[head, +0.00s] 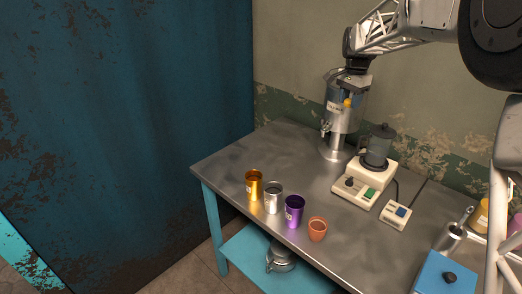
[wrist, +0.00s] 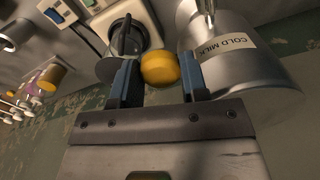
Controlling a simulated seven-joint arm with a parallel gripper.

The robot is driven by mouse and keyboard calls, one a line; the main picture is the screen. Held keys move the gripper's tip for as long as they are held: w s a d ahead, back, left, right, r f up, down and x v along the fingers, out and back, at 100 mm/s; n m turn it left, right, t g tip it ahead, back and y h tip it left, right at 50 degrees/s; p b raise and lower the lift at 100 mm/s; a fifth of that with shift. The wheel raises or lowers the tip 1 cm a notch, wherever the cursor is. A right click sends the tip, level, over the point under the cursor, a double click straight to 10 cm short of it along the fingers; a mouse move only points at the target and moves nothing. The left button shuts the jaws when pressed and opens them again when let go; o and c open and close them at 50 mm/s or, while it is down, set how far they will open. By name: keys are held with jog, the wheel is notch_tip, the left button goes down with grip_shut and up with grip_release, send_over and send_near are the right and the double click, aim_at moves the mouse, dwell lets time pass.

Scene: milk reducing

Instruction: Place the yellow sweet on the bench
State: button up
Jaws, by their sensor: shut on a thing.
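The yellow sweet (wrist: 160,68) is a small rounded yellow piece held between the two blue fingers of my gripper (wrist: 160,82) in the wrist view. In the head view the sweet (head: 347,103) shows just below my gripper (head: 348,97), in front of the upper part of the cold milk dispenser. It is held in the air, well above the bench. The bench (head: 235,165) is a grey metal top on light blue legs, and its middle and left are in plain view.
The cold milk dispenser (head: 341,122) stands at the back, also large in the wrist view (wrist: 235,75). A dark jug (head: 378,146) sits on a cream hotplate unit (head: 357,193). Gold (head: 254,184), silver (head: 273,198), purple (head: 294,211) and terracotta cups (head: 317,229) line the front. The back left is clear.

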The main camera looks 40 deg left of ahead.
jog(key=s+a+n, duration=0.3)
jog(key=s+a, duration=1)
jog(key=a, duration=0.4)
jog(key=n, duration=0.2)
send_over(229, 173)
notch_tip(229, 173, down, 18)
jog(key=shift+w+f, duration=0.1)
jog(key=shift+f, duration=0.1)
jog(key=shift+f, duration=3.05)
jog(key=shift+f, duration=1.85)
jog(key=shift+f, duration=0.15)
